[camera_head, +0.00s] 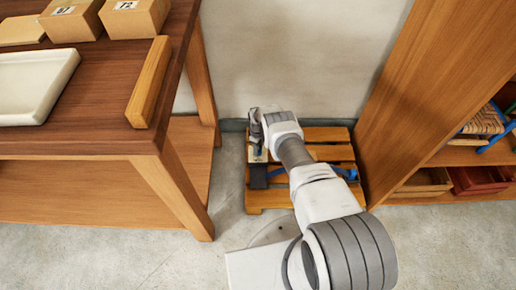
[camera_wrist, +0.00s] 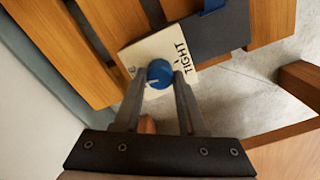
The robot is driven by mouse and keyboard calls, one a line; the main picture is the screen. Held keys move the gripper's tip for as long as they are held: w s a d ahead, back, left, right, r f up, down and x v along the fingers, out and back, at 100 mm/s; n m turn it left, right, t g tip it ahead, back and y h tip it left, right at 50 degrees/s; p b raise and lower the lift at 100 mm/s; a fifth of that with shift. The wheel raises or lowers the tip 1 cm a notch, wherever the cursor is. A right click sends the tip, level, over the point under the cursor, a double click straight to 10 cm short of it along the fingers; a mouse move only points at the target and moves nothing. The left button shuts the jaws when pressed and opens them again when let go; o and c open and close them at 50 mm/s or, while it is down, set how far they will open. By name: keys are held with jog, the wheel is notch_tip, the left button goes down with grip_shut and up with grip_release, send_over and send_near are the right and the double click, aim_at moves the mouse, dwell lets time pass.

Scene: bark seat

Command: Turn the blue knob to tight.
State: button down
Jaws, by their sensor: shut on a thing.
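The blue knob (camera_wrist: 159,74) sits on a cream plate (camera_wrist: 150,50) printed with the word TIGHT, seen in the wrist view. A small white mark shows on the knob's left side, and an arrow-like mark is on the plate near the lettering. My gripper (camera_wrist: 160,82) is shut on the knob, one finger on each side. In the head view my gripper (camera_head: 256,140) is over the left part of a slatted wooden pallet (camera_head: 325,134), and the knob is hidden there. A dark grey piece (camera_wrist: 218,35) adjoins the plate.
A wooden table (camera_head: 90,100) with a white tray (camera_head: 35,85) and boxes (camera_head: 135,15) stands left of the pallet. A wooden shelf unit (camera_head: 425,90) stands to the right. The wall is close behind; bare floor (camera_head: 180,260) lies in front.

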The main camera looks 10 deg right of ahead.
jog(key=m, duration=0.5)
jog(key=shift+m, duration=0.3)
jog(key=m, duration=1.3)
jog(key=shift+m, duration=0.3)
jog(key=m, duration=1)
jog(key=shift+m, duration=2)
